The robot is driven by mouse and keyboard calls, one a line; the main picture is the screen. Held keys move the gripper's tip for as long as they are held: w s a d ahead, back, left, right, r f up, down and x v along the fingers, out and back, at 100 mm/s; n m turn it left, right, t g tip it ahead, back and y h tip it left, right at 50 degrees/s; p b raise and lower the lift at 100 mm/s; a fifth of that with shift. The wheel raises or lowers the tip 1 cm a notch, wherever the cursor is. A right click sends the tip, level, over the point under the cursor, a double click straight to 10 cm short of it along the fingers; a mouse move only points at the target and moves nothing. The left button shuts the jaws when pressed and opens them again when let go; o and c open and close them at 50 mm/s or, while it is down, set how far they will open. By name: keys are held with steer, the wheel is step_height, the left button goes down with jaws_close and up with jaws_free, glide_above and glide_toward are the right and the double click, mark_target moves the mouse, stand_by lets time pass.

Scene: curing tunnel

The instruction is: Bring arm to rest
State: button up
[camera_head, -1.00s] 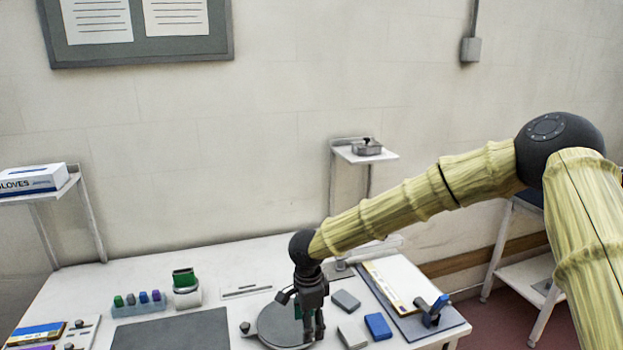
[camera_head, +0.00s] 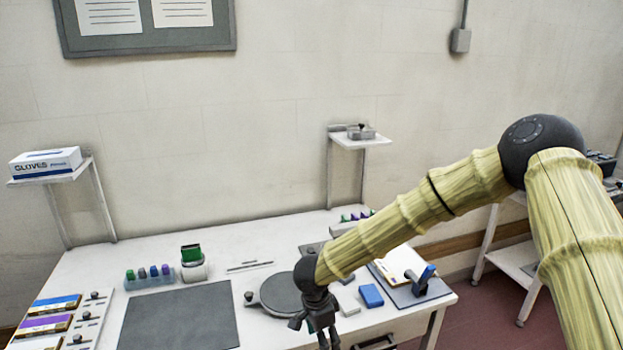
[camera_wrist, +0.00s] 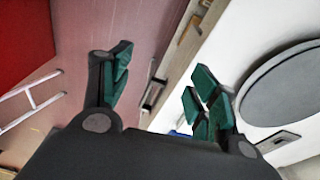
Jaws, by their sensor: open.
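My arm reaches in from the right side of the head view. My gripper (camera_head: 325,335) hangs at the front edge of the white table (camera_head: 230,283), in front of the round dark plate (camera_head: 281,292). In the wrist view my gripper (camera_wrist: 160,92) shows its two green-padded fingers spread wide apart with nothing between them. The fingertips are cut off at the bottom of the head view. The round plate (camera_wrist: 285,85) also shows at the right of the wrist view, apart from the fingers.
A dark mat (camera_head: 180,318), a rack of small bottles (camera_head: 149,278) and a blue block (camera_head: 371,295) lie on the table. A clipboard (camera_head: 400,264) is at its right. A glove box (camera_head: 46,161) stands on the left shelf. Reddish floor (camera_wrist: 115,25) lies beyond the table edge.

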steer(key=s+d+f+n+t+h+b, duration=0.1)
steer(key=s+d+f+n, duration=0.3)
steer(key=s+d+f, duration=0.45)
steer(key=s+d+f+n+t+b, duration=0.1)
steer(key=s+d+f+n, duration=0.35)
steer(key=f, duration=0.75)
steer(key=s+d+f+n+g, duration=0.1)
steer(key=s+d, duration=0.1)
steer(key=s, duration=0.6)
steer(key=s+d+f+n+g+y+b, duration=0.1)
steer(key=s+d+f+n, duration=0.1)
steer(key=s, duration=0.6)
steer(key=s+d+f+n+y, duration=0.1)
steer(key=s+d, duration=0.1)
steer(key=s, duration=0.7)
steer(key=shift+d+f+g+b, duration=0.35)
steer(key=shift+g, duration=0.05)
